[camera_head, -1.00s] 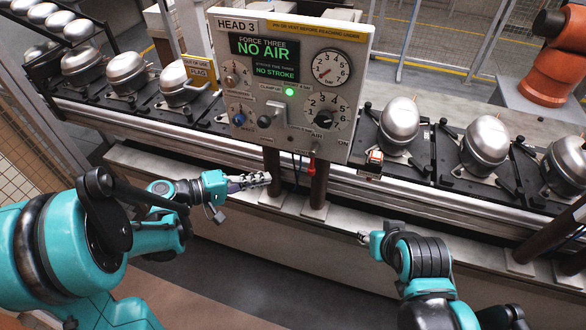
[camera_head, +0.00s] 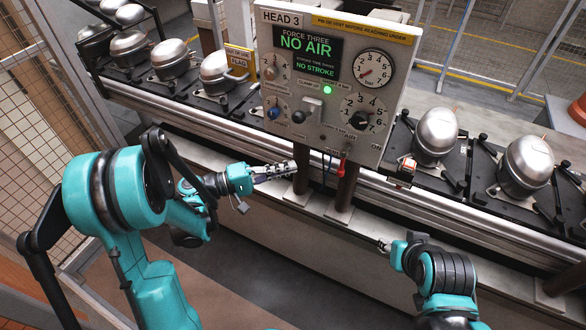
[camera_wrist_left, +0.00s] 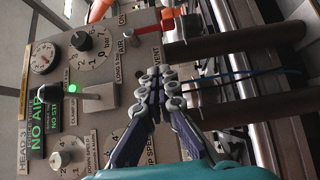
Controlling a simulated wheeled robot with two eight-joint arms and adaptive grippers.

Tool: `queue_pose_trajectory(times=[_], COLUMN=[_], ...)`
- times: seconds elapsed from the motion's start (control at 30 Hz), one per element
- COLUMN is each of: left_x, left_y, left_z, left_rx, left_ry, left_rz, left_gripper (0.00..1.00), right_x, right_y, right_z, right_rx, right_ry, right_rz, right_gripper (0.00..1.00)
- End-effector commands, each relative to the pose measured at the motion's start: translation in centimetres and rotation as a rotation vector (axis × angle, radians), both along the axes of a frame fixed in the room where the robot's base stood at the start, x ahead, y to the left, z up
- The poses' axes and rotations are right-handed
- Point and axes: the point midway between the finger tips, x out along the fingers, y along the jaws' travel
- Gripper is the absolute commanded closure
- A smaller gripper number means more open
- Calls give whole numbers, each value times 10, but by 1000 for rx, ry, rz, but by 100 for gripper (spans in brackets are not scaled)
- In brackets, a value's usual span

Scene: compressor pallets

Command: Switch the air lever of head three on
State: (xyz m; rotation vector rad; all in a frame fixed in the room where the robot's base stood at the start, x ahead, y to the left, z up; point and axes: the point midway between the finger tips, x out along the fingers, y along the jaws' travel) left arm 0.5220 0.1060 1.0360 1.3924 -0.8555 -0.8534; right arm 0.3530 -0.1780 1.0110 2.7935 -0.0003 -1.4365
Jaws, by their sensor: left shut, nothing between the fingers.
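The grey HEAD 3 panel (camera_head: 283,98) stands on two brown posts, its display reading "FORCE THREE NO AIR" and "NO STROKE". A red lever hangs at its lower edge (camera_head: 343,163); in the left wrist view the red lever (camera_wrist_left: 147,29) sits beside the AIR, ON and VENT lettering. My left gripper (camera_head: 291,168) is shut and empty, below the panel near the left post. In the left wrist view its fingertips (camera_wrist_left: 168,82) are together, apart from the lever. My right gripper (camera_head: 384,245) is low at the right, too small to read its jaws.
Silver compressors (camera_head: 436,134) on black pallets line the conveyor (camera_head: 240,127) on both sides of the panel. The posts (camera_head: 347,187) stand close to my left fingers. A grey knob-ended lever (camera_head: 306,110) and dials project from the panel. A mesh fence (camera_head: 40,110) is at the left.

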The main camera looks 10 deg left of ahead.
Motion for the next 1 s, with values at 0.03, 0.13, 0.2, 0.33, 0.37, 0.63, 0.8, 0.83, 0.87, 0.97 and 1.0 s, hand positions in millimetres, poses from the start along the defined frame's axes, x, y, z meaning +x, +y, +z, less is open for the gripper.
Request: queue_pose_trajectory(times=[0.03, 0.13, 0.2, 0.33, 0.37, 0.63, 0.8, 0.83, 0.87, 0.97, 1.0], left_x=[4, 14, 21, 33, 34, 22, 21, 21, 21, 21, 21], left_y=[-11, -31, -45, -68, -73, -102, -105, -105, -105, -105, -105], left_z=[-2, -2, -2, -2, -2, -1, 0, 0, 0, 0, 0], left_rx=[0, 0, 0, 0, 0, 0, 0, 0, 0, 0, 0], left_ry=[0, 0, 0, 0, 0, 0, 0, 0, 0, 0, 0], left_rz=[-6, -7, -7, -6, -5, -2, 0, 0, 0, 0, 0], left_gripper=[100, 100, 100, 100, 100, 100, 100, 100, 100, 100, 100], right_x=[0, 0, 0, 0, 0, 0, 0, 0, 0, 0, 0], right_y=[0, 0, 0, 0, 0, 0, 0, 0, 0, 0, 0], right_z=[-4, -8, -11, -16, -17, -25, -25, -25, -25, -25, -25], right_rx=[0, 0, 0, 0, 0, 0, 0, 0, 0, 0, 0], right_ry=[0, 0, 0, 0, 0, 0, 0, 0, 0, 0, 0], right_rz=[0, 0, 0, 0, 0, 0, 0, 0, 0, 0, 0], right_gripper=[60, 60, 60, 60, 60, 60, 60, 60, 60, 60, 60])
